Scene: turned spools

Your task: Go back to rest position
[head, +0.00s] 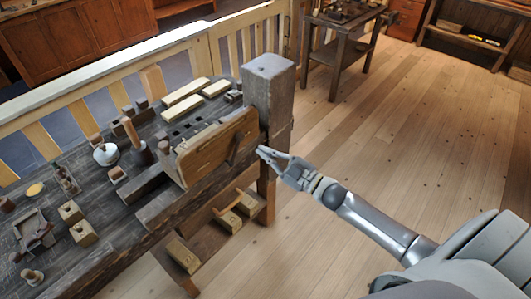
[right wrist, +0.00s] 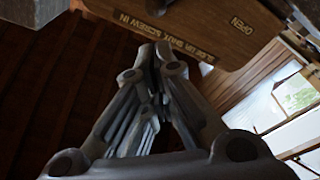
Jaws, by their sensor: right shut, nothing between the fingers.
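My right gripper (head: 264,152) is shut and empty in the head view, with its arm coming in from the lower right. Its tips are just right of the wooden board (head: 215,148) that stands upright at the end of the workbench (head: 75,165); I cannot tell if they touch. My left gripper is not in view.
The workbench carries several blocks, a white round pot (head: 106,154) and small tools. A thick square post (head: 268,90) stands at its end. A lower shelf (head: 215,235) holds wooden blocks. A small table (head: 345,45) stands at the back. The wooden floor (head: 400,120) on the right is clear.

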